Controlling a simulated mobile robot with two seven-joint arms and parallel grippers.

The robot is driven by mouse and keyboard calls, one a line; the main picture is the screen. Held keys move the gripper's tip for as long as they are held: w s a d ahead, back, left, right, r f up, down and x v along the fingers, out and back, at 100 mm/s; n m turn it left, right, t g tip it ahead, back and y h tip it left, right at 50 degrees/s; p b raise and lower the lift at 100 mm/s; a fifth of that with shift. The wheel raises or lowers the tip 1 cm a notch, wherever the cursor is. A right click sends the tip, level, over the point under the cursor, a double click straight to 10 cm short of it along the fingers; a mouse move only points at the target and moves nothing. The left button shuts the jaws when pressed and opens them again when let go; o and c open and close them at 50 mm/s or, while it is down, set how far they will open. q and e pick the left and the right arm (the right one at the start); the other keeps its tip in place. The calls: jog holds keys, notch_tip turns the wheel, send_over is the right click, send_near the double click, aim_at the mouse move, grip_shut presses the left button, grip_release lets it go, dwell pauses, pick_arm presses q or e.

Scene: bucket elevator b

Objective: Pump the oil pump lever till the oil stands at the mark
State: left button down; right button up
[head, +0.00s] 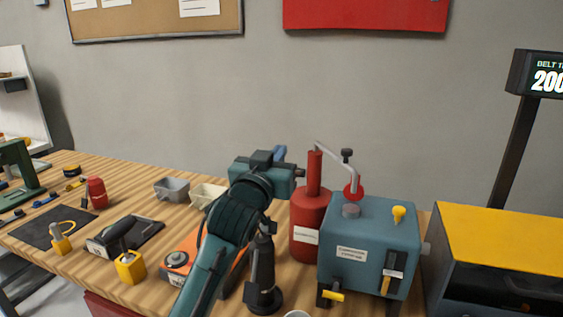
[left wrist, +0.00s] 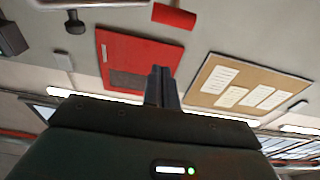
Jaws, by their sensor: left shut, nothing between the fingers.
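The red oil pump (head: 308,222) stands upright on the bench with a thin red post on top. My left gripper (head: 281,152) is left of the post, apart from the bar. Its shut, empty fingers (left wrist: 162,86) show in the left wrist view. My right gripper is not seen.
A yellow-topped machine (head: 500,235) stands right of the oil box. A dark upright tool (head: 264,272) stands in front of the pump. Small bins (head: 171,189), a red can (head: 97,193) and yellow padlocks (head: 130,267) occupy the bench's left. A display post (head: 512,150) rises behind.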

pick_arm(q)
jog(key=shift+w+d+f+p, duration=0.2)
jog(key=shift+w+f, duration=0.2)
jog(key=shift+f, duration=0.2)
jog(key=shift+w+d+f+p, duration=0.1)
jog(key=shift+w+f+p, duration=0.2)
jog(key=shift+f, duration=0.25)
jog(key=shift+w+d+f+p, duration=0.1)
jog(key=shift+w+f+p, duration=0.05)
jog(key=shift+w+f, duration=0.4)
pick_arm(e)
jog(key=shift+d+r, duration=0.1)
pick_arm(q)
jog(key=shift+s, duration=0.1)
